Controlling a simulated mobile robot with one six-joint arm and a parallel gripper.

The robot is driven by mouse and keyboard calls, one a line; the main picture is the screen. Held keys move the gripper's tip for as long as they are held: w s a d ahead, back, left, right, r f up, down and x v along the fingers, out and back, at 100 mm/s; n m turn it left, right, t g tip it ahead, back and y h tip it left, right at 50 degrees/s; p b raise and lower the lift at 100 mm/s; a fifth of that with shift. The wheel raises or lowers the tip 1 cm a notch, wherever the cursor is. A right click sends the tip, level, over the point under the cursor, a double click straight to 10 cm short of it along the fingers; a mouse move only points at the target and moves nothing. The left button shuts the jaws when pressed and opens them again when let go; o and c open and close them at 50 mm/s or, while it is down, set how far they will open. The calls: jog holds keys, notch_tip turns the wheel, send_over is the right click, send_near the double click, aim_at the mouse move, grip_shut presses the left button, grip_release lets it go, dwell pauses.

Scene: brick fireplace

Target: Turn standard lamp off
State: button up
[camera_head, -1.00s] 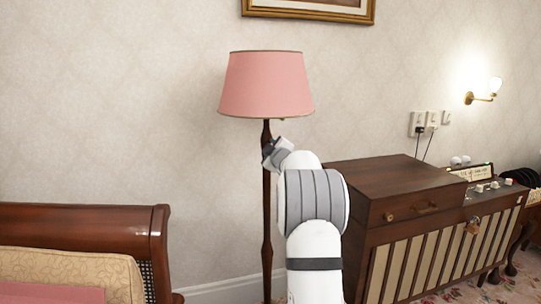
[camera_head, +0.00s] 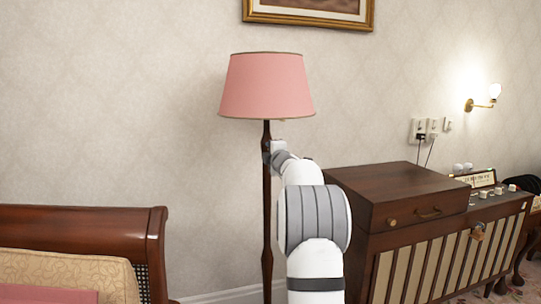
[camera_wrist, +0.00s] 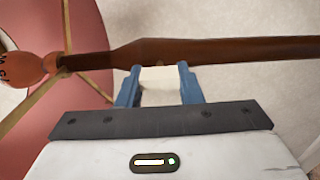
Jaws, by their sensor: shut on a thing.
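The standard lamp has a pink shade (camera_head: 266,86) and a dark wooden pole (camera_head: 266,205), upright against the wall. In the wrist view, the pole (camera_wrist: 220,50) runs across the top, and an orange-tinted bulb (camera_wrist: 25,68) shows inside the shade (camera_wrist: 90,30) at left. Neither bulb nor shade glows brightly. My gripper (camera_wrist: 160,72) has its blue fingers on either side of a small pale piece (camera_wrist: 160,79) beside the pole, below the shade. I cannot tell clearly what this piece is. In the head view my arm mostly hides the fingers.
A dark wooden cabinet (camera_head: 410,197) stands right of the lamp. A wooden-framed seat (camera_head: 80,228) is at left. A lit wall lamp (camera_head: 488,97), wall sockets (camera_head: 425,129) and a framed picture (camera_head: 310,10) are on the wall.

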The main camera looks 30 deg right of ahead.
jog(key=shift+f, duration=0.1)
dwell(0.3)
jog(key=o, duration=1)
jog(key=shift+s, duration=0.1)
jog(key=v, duration=0.7)
jog(key=shift+s+a+b, duration=0.15)
jog(key=shift+s+b, duration=0.15)
